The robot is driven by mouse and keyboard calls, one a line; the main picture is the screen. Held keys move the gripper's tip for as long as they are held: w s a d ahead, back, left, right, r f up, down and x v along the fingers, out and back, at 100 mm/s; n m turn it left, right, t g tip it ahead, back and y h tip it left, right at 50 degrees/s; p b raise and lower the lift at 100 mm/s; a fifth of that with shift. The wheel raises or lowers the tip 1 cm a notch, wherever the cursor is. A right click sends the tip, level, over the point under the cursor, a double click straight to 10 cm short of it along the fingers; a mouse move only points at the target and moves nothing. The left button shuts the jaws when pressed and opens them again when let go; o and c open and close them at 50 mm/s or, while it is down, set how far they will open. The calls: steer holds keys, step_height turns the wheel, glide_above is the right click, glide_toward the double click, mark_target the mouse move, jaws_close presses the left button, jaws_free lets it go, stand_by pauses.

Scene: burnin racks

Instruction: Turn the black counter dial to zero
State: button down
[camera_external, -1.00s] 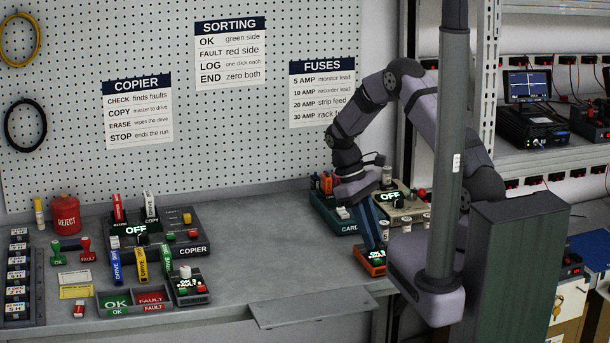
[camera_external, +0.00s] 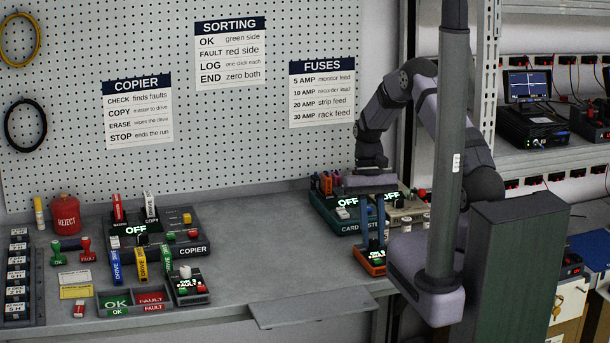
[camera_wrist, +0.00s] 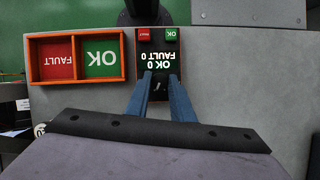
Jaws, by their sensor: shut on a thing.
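The counter (camera_external: 371,266) is a small orange-edged box at the front right of the bench. In the wrist view its display (camera_wrist: 158,61) reads OK 0 and FAULT 0, upside down, beside red and green buttons. My gripper (camera_external: 376,243) points down at the counter, its two blue fingers close together. In the wrist view my gripper (camera_wrist: 160,80) is shut on the black dial (camera_wrist: 159,90), one finger on each side. The dial is dark against the black box and partly hidden by the fingers; a small pale mark shows on it.
An orange-rimmed tray (camera_wrist: 123,57) with FAULT and OK compartments lies beside the counter. A green card tester (camera_external: 341,222) stands behind my gripper. Another counter with a pale dial (camera_external: 186,271) stands at left by the copier (camera_external: 193,249). The middle bench is clear.

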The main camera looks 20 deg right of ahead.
steer(key=shift+w+r+m, duration=0.1)
steer(key=shift+w+m, duration=0.05)
steer(key=shift+m, duration=0.45)
steer(key=c, duration=1.6)
jaws_free()
steer(key=shift+o, duration=0.2)
steer(key=b+v, duration=0.2)
steer(key=v, duration=0.5)
steer(key=shift+d+b, duration=0.2)
steer(key=shift+b, duration=0.1)
steer(key=shift+r, duration=0.2)
